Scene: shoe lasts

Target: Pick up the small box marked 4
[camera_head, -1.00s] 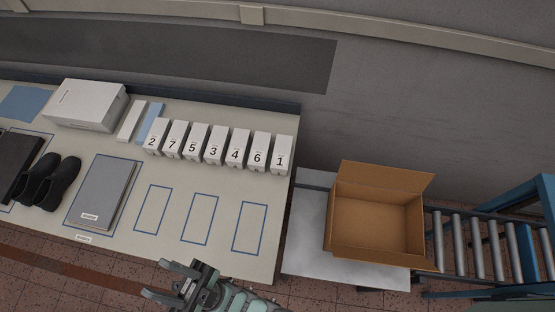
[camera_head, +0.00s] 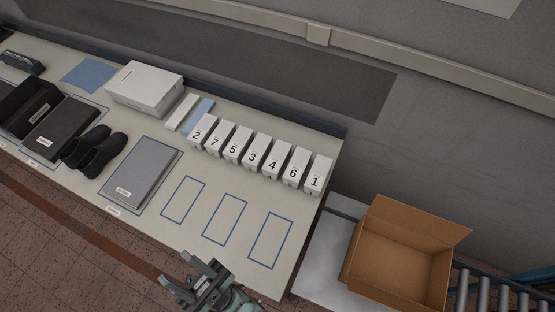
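The small white box marked 4 (camera_head: 275,160) stands on the table in a row of small numbered boxes. It is between the box marked 3 (camera_head: 254,152) and the box marked 6 (camera_head: 295,168). My gripper (camera_head: 194,274) is at the front edge of the table, well in front of the row and to the left of box 4 in the picture. Its two fingers are apart with nothing between them.
The row also has boxes marked 2, 7, 5 and 1 (camera_head: 317,177). Blue outlined rectangles (camera_head: 224,219) mark bare table in front. A grey folder (camera_head: 141,172), black shoes (camera_head: 95,148) and a large white box (camera_head: 145,88) lie left. An open carton (camera_head: 399,253) stands right.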

